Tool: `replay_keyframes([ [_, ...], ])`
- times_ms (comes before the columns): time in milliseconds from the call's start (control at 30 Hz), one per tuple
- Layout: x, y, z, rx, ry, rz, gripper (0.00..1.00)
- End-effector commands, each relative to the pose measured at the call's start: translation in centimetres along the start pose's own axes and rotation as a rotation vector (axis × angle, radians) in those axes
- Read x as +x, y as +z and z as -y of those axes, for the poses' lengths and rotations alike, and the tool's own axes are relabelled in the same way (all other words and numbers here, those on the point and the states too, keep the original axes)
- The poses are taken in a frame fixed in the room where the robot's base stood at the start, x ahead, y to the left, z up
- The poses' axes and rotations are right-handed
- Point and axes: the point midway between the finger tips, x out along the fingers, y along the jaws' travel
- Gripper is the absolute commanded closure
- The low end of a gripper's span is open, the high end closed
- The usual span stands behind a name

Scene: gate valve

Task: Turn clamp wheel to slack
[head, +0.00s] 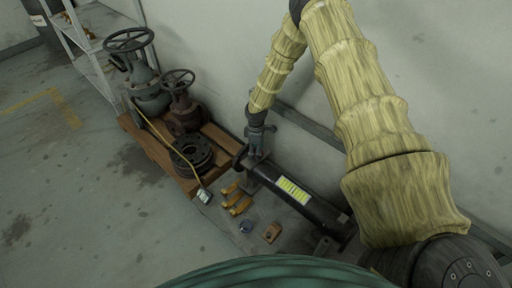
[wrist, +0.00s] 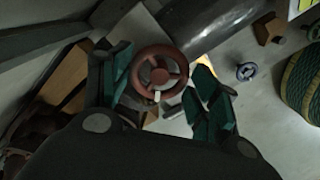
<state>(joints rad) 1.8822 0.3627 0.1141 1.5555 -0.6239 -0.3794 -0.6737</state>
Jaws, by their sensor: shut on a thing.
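The clamp wheel (wrist: 184,70) is a small reddish-brown handwheel with spokes, seen face-on in the wrist view. A small pale mark shows at its lower rim. My gripper (wrist: 162,82) has its green-padded fingers on the left and right of the wheel, shut on it. In the head view my gripper (head: 257,143) is low at the far end of a black cylinder (head: 318,207) with a yellow label. The wheel cannot be made out in the head view, where my gripper covers that spot.
A wooden pallet (head: 158,152) to the left carries two handwheel valves (head: 145,85) and dark flanges (head: 193,152). Yellow-brown pieces (head: 237,199), a small blue-grey wheel (head: 246,226) and a brown block (head: 271,232) lie beside the cylinder.

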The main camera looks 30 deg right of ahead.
Motion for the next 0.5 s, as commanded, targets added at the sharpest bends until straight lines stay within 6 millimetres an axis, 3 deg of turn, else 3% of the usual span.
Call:
replay_keyframes([
  [500, -0.02, 0.08, -0.05, -0.358, -0.001, 0.001, 0.63],
])
